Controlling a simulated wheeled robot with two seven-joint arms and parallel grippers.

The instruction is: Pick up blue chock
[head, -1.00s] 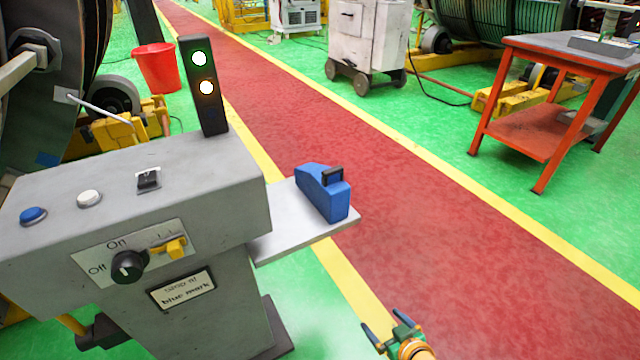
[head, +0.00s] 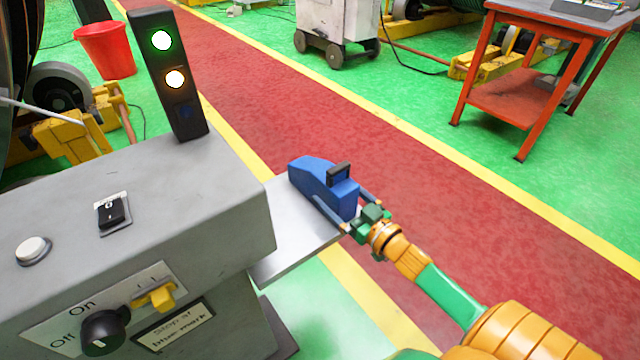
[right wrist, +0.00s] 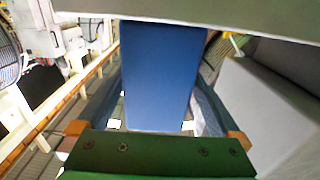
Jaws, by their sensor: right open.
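The blue chock (head: 325,184) sits on the grey side shelf (head: 290,252) of the control console, with a dark handle (head: 339,174) on its top. My right gripper (head: 357,212) is at the chock's near right end, its jaws open with one finger along each side of the chock. In the right wrist view the blue chock (right wrist: 159,75) stands between the two fingers (right wrist: 158,118). I cannot tell whether the fingers touch it. My left gripper is not in view.
The grey console (head: 130,215) with a knob (head: 103,332) and switches stands left of the shelf. A signal light post (head: 168,75) rises from its back edge. A red bucket (head: 106,50) and an orange table (head: 512,103) stand farther off. The red walkway beyond the shelf is clear.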

